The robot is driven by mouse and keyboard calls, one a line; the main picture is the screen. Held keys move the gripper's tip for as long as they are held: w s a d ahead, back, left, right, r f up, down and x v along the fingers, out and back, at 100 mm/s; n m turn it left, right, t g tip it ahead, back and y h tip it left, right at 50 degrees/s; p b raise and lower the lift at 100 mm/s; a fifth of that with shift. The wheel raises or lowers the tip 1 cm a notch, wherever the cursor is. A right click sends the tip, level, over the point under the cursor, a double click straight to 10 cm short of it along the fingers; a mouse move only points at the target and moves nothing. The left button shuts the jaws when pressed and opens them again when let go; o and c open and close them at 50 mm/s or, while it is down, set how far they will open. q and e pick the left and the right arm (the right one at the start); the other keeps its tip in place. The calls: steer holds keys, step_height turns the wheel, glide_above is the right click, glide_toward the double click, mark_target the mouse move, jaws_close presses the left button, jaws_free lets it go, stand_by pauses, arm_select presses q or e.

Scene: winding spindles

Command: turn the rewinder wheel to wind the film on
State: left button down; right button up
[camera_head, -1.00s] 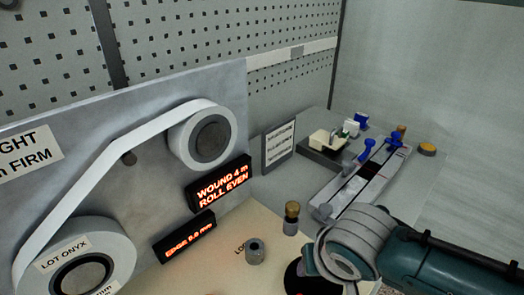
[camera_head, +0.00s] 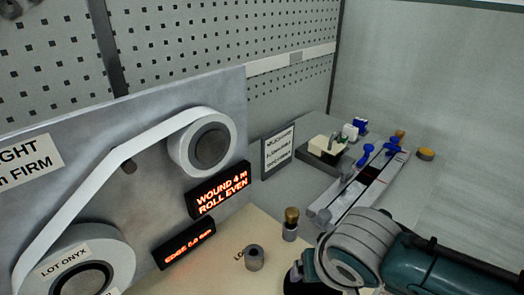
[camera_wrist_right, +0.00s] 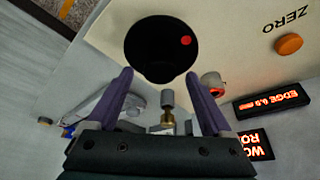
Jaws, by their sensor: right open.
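In the right wrist view a black round disc with a red dot (camera_wrist_right: 162,48), which looks like the rewinder wheel, lies just beyond my right gripper (camera_wrist_right: 160,75). My right gripper is open, its two purple fingers pointing at the disc's lower sides; I cannot tell whether they touch it. In the head view only the disc's edge (camera_head: 291,281) shows beside my right wrist, which hides the fingers. The white film runs from the large lower roll (camera_head: 118,252) up to the smaller upper roll (camera_head: 186,152). My left gripper is not in view.
A brass-topped post (camera_head: 291,224) and a grey collar (camera_head: 254,257) stand near the disc. Lit displays read "WOUND 4 m ROLL EVEN" (camera_head: 219,191) and "EDGE 0.0 mm" (camera_head: 184,245). A sign (camera_head: 278,151) and a long slotted fixture (camera_head: 365,185) stand behind.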

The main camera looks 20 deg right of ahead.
steer(key=p+v, duration=0.2)
steer(key=v, duration=0.6)
steer(key=shift+s+r, duration=0.2)
steer(key=shift+r, duration=0.2)
